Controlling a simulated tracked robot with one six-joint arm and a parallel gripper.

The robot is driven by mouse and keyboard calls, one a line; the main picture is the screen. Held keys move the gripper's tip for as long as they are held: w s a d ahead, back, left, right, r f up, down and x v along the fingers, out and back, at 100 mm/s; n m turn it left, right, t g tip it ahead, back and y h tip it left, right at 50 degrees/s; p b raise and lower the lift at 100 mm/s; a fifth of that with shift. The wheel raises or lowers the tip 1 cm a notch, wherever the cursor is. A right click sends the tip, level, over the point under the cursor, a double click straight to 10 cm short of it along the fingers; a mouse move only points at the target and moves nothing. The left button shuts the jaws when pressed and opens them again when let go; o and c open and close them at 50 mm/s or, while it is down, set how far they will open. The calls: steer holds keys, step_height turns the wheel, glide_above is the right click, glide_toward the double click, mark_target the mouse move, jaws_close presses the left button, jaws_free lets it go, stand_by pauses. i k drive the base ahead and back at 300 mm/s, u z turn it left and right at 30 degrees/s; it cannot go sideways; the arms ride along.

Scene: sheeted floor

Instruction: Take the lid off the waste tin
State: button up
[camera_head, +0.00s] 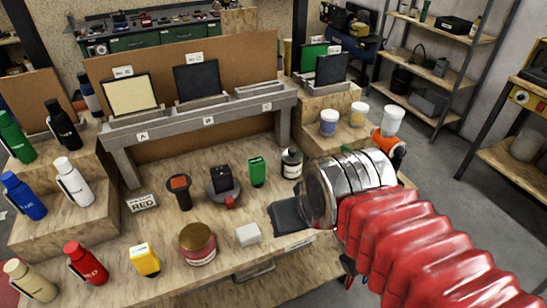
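A round, dark red and gold tin (198,243) with a pale label stands upright near the front of the wooden bench. It looks like the waste tin, but its label is too small to read. Its top looks closed by a reddish lid (196,234).
A small white block (248,235) lies between the tin and my gripper. A yellow container (145,260) stands left of the tin. Several bottles line the left steps.

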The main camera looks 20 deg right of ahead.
mark_target(292, 155)
steer(key=u, duration=0.95)
steer(key=k, duration=0.85)
steer(key=z, duration=0.65)
steer(key=i, duration=1)
steer(key=z, duration=0.05)
